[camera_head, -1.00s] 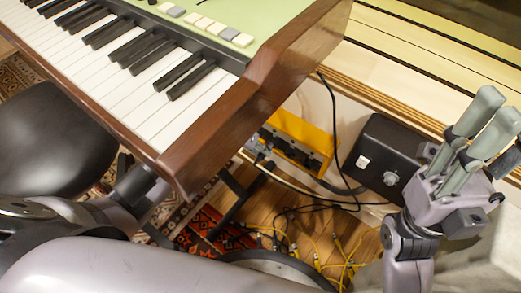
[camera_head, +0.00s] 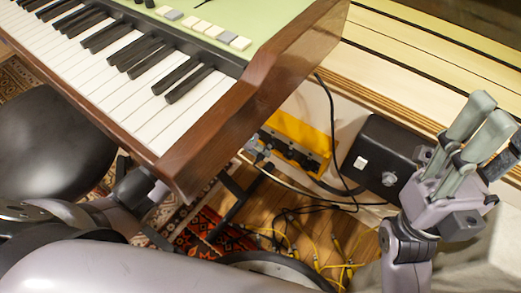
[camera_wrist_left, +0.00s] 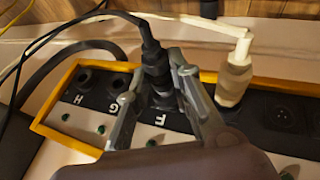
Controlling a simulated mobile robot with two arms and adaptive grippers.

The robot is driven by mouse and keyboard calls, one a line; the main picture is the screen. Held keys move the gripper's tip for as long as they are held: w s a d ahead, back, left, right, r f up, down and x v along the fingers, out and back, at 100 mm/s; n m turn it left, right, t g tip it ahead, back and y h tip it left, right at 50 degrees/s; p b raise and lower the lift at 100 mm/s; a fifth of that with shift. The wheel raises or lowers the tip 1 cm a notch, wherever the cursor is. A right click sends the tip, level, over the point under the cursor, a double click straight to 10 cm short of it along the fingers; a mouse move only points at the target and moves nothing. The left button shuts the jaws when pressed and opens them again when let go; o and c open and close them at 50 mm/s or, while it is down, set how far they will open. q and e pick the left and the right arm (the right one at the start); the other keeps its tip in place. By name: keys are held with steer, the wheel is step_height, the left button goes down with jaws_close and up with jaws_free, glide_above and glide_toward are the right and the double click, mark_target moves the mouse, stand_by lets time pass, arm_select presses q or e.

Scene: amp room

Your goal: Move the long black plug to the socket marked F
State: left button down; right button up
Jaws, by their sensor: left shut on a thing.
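The long black plug (camera_wrist_left: 155,72) stands roughly upright at the socket marked F (camera_wrist_left: 160,118) on the yellow-framed box (camera_wrist_left: 72,135). Its black cable runs up and left. My left gripper (camera_wrist_left: 160,92) is shut on the plug, one finger on each side. The fingers partly hide the socket, so I cannot tell how deep the plug sits. In the head view, my left gripper (camera_head: 258,152) is small beside the yellow box (camera_head: 318,137), below the keyboard's corner. My right gripper (camera_head: 488,128) is raised at the right edge, away from the box; its jaw gap is unclear.
Sockets H (camera_wrist_left: 84,77) and G (camera_wrist_left: 119,77) are empty. A cream plug (camera_wrist_left: 236,80) stands close to the right finger. The keyboard (camera_head: 215,130) overhangs my left arm. A black box (camera_head: 383,150) stands right of the yellow box, and yellow cables (camera_head: 340,262) lie on the floor.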

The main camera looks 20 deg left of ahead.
arm_select(q)
steer(key=shift+w+d, duration=0.1)
steer(key=shift+w, duration=0.15)
stand_by(0.3)
steer(key=c, duration=1.4)
jaws_free()
steer(key=shift+o, duration=0.2)
